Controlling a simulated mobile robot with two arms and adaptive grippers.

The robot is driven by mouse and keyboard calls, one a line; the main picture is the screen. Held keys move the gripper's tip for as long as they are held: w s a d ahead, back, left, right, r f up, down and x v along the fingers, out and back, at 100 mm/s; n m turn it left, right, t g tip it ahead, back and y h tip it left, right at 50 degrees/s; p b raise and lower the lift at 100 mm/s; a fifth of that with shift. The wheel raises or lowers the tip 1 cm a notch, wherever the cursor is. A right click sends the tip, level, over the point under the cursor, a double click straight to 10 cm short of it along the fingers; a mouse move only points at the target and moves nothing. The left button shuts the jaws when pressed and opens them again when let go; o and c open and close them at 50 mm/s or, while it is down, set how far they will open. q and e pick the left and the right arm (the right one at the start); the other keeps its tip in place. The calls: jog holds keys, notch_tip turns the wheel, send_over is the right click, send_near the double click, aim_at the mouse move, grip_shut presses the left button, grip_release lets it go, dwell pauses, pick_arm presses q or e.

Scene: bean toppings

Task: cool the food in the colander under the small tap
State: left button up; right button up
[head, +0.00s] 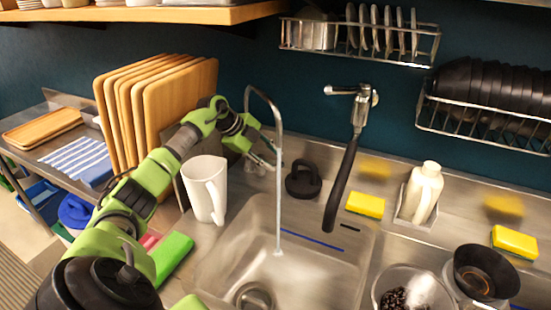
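The small tap (265,94) is a thin curved metal pipe behind the left side of the sink (205,279). A thin stream of water (278,205) runs from it down into the basin. My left gripper (264,150) is at the foot of this tap, close behind the stream; its fingers are small and partly hidden, so I cannot tell if they are open or touching the tap. A clear bowl (432,290) with dark beans (394,299) stands at the lower right, cut by the frame edge. I cannot make out a colander. My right gripper is out of view.
A white pitcher (204,188) stands left of the sink beside upright wooden boards (180,95). A black hose tap (342,185) hangs over the sink's back edge. Yellow sponges (365,205), a white bottle (424,190) and a black cup (486,272) are at the right.

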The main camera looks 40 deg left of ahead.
pick_arm(q)
jog(key=shift+x, duration=1.45)
jog(key=shift+a, duration=0.1)
grip_shut()
jog(key=shift+s+a+m+g+h, duration=0.2)
jog(key=shift+s+m+g+h, duration=0.4)
jog(key=shift+m, duration=0.6)
jog(key=shift+s+a+m+g+h, duration=0.25)
jog(key=shift+s+m+h, duration=0.55)
jog(key=shift+m, duration=0.4)
grip_release()
notch_tip(320, 180, up, 10)
